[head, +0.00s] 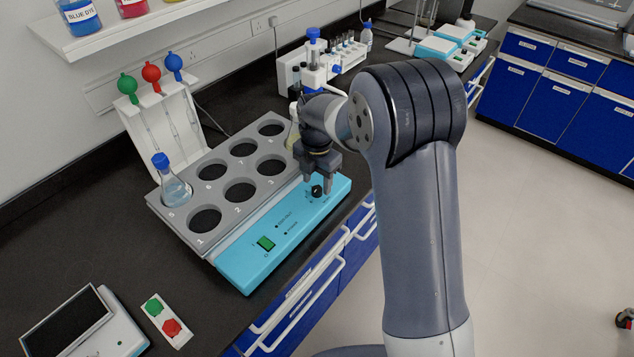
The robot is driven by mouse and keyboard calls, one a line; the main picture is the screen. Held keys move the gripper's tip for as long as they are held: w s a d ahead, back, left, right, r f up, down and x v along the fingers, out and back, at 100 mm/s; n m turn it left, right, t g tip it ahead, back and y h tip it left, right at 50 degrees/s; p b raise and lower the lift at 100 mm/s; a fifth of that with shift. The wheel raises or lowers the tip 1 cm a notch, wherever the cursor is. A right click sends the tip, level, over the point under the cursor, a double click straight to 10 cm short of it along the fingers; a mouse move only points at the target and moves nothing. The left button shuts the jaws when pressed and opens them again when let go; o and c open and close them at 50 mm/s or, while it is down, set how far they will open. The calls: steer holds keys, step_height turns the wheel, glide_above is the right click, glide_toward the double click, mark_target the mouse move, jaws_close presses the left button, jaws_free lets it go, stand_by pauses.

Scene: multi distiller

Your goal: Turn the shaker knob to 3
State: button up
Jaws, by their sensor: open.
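The shaker (215,262) is a turquoise control panel in front of a grey rack with numbered round holes. It stands on the black bench. The shaker's black knob (317,191) is at the right end of the panel. Its number markings are too small to read. My gripper (318,186) points down over the knob with its fingers apart, one on each side of it. I cannot tell whether the fingers touch the knob. A green switch (266,243) sits at the panel's left end.
A flask with a blue cap (174,185) sits in the rack at the left. A pipette stand (150,110) is behind it. A green and red button box (167,319) and a balance (85,330) are at the front left. White rails (300,290) run along the bench's front.

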mark_target(317, 191)
steer(key=shift+f, duration=1.15)
steer(key=c, duration=1)
steer(key=shift+m, duration=0.3)
steer(key=m+b, duration=0.1)
steer(key=m, duration=0.3)
steer(key=shift+m, duration=0.3)
steer(key=m+b, duration=0.1)
steer(key=m, duration=0.5)
steer(key=m+b, duration=0.1)
steer(key=m, duration=0.5)
steer(key=shift+m, duration=0.4)
steer(key=m, duration=0.5)
steer(key=shift+m, duration=0.3)
